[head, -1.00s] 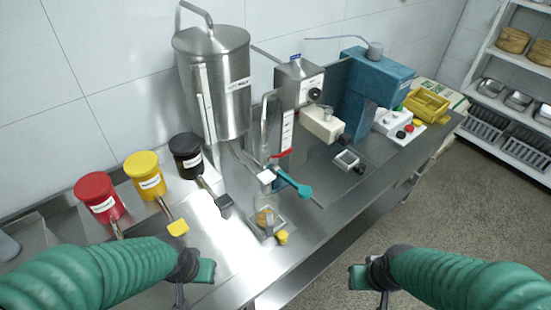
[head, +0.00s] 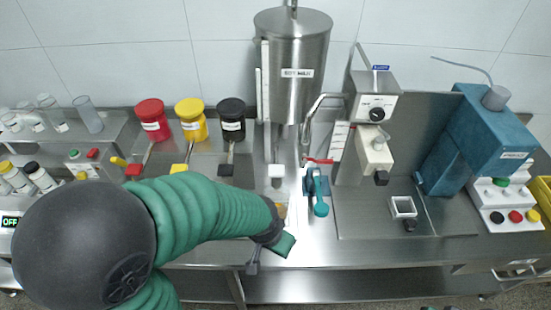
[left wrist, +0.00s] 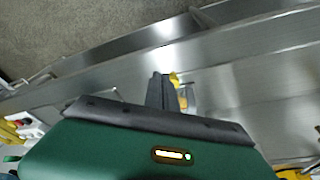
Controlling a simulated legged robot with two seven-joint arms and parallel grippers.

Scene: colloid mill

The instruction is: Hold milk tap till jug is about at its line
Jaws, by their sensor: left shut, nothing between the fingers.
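The steel milk tank (head: 293,85) stands against the back wall with a label on its front. Below it hangs a tap with a white lever pad (head: 276,171). A teal lever (head: 320,208) sits to its right. The jug, with something yellowish (head: 281,211), is mostly hidden behind my left wrist, so its level and line cannot be read. My left gripper (head: 253,267) is at the bench's front, nearer me than the jug and tap. In the left wrist view, its dark fingers (left wrist: 160,90) are shut and empty, beside a small yellow part (left wrist: 174,79). My right gripper is out of view.
Red (head: 152,119), yellow (head: 190,119) and black (head: 231,119) pots with levers stand left of the tank. A grey mixer head (head: 375,95) and a blue machine (head: 490,140) stand to the right. The bench front at right (head: 400,250) is clear.

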